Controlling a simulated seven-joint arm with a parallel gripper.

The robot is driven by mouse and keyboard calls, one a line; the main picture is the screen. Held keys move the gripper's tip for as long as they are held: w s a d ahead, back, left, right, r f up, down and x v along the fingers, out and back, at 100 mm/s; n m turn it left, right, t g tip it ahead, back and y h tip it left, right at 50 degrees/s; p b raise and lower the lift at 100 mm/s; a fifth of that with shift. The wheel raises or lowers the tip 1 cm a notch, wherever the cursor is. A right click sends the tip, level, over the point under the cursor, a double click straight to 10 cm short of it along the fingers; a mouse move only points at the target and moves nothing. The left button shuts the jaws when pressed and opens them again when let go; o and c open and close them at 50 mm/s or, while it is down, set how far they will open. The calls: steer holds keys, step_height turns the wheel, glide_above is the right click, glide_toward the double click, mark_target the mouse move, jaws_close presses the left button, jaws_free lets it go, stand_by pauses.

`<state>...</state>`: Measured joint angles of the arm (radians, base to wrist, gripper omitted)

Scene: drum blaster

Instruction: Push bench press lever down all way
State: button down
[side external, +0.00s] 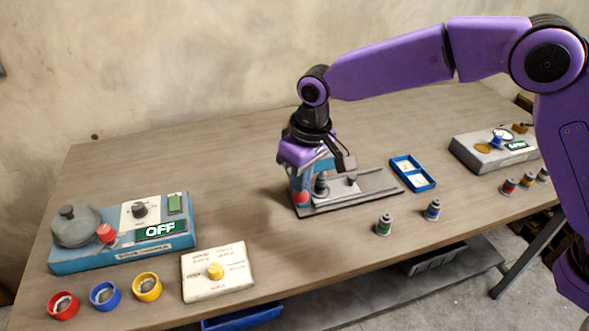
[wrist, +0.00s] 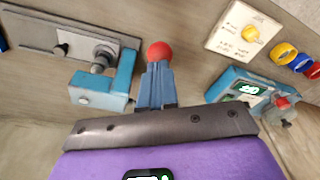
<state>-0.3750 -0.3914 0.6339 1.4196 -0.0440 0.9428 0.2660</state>
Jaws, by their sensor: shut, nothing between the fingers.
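The bench press has a grey base plate (side external: 370,188) and a blue frame, partly hidden by my wrist in the side view. In the wrist view its blue bracket (wrist: 118,78) and grey cylinder (wrist: 103,58) lie left of my fingers. A red ball knob, which looks like the lever's end, shows in the wrist view (wrist: 160,51) just beyond my fingertips; in the side view the red knob (side external: 302,198) is low at the left end of the press. My gripper (wrist: 157,68) is shut and empty, with its tips at the knob. Whether they touch it is unclear. The lever's arm is hidden.
Left stands a blue device reading OFF (side external: 160,230), with a white button box (side external: 217,271) and red, blue and yellow rings before it. Right of the press are a blue tray (side external: 413,172), small canisters (side external: 433,210) and a grey device (side external: 495,150). The table behind is clear.

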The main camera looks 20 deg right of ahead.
mark_target(301, 196)
steer(key=shift+f, duration=0.5)
steer(key=shift+s+f, duration=0.1)
steer(key=shift+f, duration=0.55)
stand_by(0.4)
steer(key=shift+f, duration=1.05)
stand_by(0.3)
